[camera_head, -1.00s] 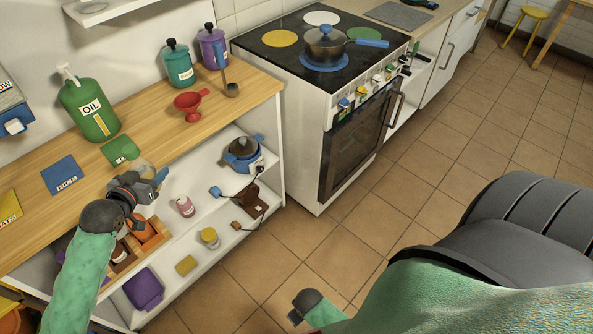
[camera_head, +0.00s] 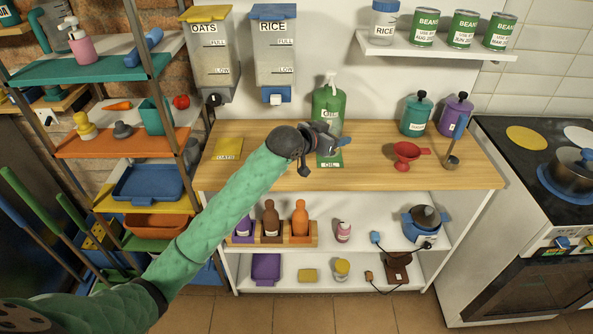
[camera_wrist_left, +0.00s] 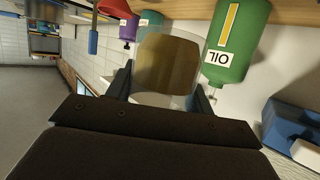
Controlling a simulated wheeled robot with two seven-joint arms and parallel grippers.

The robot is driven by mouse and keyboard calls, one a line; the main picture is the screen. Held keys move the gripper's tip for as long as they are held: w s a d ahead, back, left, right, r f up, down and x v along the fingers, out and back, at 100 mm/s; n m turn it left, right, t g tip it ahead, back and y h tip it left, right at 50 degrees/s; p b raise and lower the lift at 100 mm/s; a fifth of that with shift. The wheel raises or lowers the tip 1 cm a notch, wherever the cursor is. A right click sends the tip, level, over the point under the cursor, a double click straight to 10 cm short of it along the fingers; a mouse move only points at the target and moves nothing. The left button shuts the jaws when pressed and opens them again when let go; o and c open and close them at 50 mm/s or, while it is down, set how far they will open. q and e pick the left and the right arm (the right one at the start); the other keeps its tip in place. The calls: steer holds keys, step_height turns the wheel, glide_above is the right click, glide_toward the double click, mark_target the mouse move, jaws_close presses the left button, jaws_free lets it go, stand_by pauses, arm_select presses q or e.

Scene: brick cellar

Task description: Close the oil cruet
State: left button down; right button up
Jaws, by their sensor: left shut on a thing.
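My left gripper (camera_head: 328,142) is over the wooden counter, in front of the green oil dispenser (camera_head: 328,102) and above the green OIL card (camera_head: 330,162). In the left wrist view, its fingers (camera_wrist_left: 163,90) are shut on a clear vessel with brownish-gold contents (camera_wrist_left: 168,62), which looks like the oil cruet. Its top and any lid cannot be made out. In the head view the gripper mostly hides it. The green dispenser also shows close beside it in the left wrist view (camera_wrist_left: 240,42). My right gripper is not in view.
The counter (camera_head: 270,180) has a yellow card (camera_head: 228,149) at left. A red funnel (camera_head: 408,154), a ladle (camera_head: 452,161) and teal (camera_head: 416,116) and purple (camera_head: 455,114) canisters stand at right. The stove (camera_head: 510,190) is beyond. The counter's front middle is clear.

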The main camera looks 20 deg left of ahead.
arm_select(q)
steer(key=shift+a+f, duration=0.45)
steer(key=shift+a, duration=0.25)
steer(key=shift+f, duration=0.4)
steer(key=shift+w+a+f, duration=0.1)
steer(key=shift+a+f, duration=0.1)
steer(key=shift+a, duration=0.3)
steer(key=w+a+f+p, duration=0.1)
steer(key=a+f, duration=0.1)
steer(key=a, duration=0.1)
steer(key=w+a+f+p, duration=0.1)
steer(key=a+f+p, duration=0.1)
steer(key=a, duration=0.2)
steer(key=w+a+f+p, duration=0.1)
steer(key=a+f, duration=0.1)
steer(key=a, duration=0.1)
steer(key=shift+a+f, duration=0.25)
steer(key=shift+f, duration=0.3)
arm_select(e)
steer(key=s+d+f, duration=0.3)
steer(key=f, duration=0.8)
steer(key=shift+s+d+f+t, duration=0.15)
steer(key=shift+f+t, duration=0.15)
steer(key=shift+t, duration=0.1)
arm_select(q)
steer(key=shift+d, duration=0.1)
steer(key=shift+p, duration=0.3)
